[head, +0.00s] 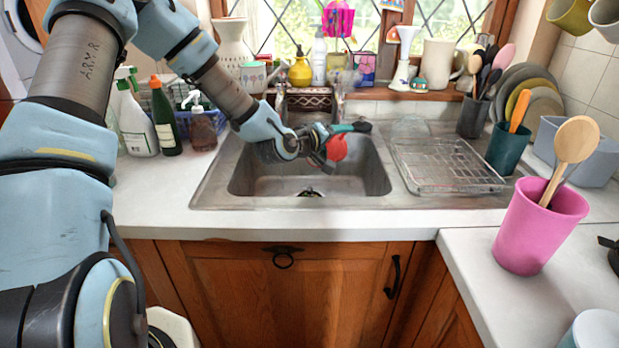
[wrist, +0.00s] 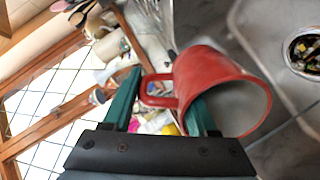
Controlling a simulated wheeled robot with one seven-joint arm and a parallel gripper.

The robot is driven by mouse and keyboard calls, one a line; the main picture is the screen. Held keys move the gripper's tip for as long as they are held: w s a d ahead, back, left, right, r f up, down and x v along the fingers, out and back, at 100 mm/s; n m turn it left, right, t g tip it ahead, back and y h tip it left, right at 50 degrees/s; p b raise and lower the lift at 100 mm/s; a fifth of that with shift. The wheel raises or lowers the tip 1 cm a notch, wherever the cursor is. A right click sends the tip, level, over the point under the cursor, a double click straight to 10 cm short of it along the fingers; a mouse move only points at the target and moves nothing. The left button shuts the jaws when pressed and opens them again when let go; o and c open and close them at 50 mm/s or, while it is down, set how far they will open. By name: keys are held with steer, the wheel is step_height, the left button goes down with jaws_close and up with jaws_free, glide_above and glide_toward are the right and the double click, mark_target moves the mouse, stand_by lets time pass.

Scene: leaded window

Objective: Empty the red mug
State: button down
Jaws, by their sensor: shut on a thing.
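The red mug (head: 337,148) is held in the air over the sink basin (head: 285,182). In the wrist view the mug (wrist: 220,80) is tipped, with its mouth turned to the right, toward the sink floor. The visible part of its grey inside shows no contents; the rest is hidden. My gripper (head: 322,148) is shut on the mug. In the wrist view my gripper's (wrist: 165,87) teal fingers are on either side of the handle, one overlapping the mug's body. The exact contact is unclear. The drain (wrist: 304,50) is below, apart from the mug.
A wire rack (head: 447,166) stands on the drainer right of the basin. The tap (head: 340,92) is behind the basin. Bottles (head: 165,120) stand on the left counter. A pink utensil pot (head: 535,228) stands on the right counter. The front counter strip is clear.

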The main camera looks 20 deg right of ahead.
mark_target(327, 147)
steer(key=shift+s+a+r+h+b, duration=0.2)
steer(key=shift+a+h+b, duration=0.2)
steer(key=shift+a+b, duration=0.15)
steer(key=shift+s+a+r+t+h+b, duration=0.4)
steer(key=shift+h+b, duration=0.3)
steer(key=shift+b, duration=0.9)
steer(key=shift+s+a+r+t+h+b, duration=0.15)
steer(key=shift+a+t+h+b, duration=0.4)
steer(key=shift+b, duration=1)
steer(key=shift+s+a+r+t+h+b, duration=0.2)
steer(key=shift+a+h+b, duration=0.3)
steer(key=shift+b, duration=0.6)
steer(key=shift+s+a+r+t+h+b, duration=0.15)
steer(key=shift+a+h+b, duration=0.3)
steer(key=shift+b, duration=0.6)
step_height(327, 147, up, 7)
steer(key=s+a+t+h+b, duration=0.1)
steer(key=a+h+b, duration=0.1)
steer(key=h, duration=0.1)
steer(key=shift+a+f+h+b, duration=0.15)
steer(key=shift+a+h+b, duration=0.15)
steer(key=shift+b, duration=0.1)
steer(key=shift+s+r+t, duration=0.1)
steer(key=shift+r+t, duration=0.1)
steer(key=shift+t, duration=0.1)
steer(key=shift+s+a+r+h+b, duration=0.15)
steer(key=shift+a+r+h+b, duration=0.25)
steer(key=shift+r+h+b, duration=0.25)
steer(key=shift+r, duration=0.2)
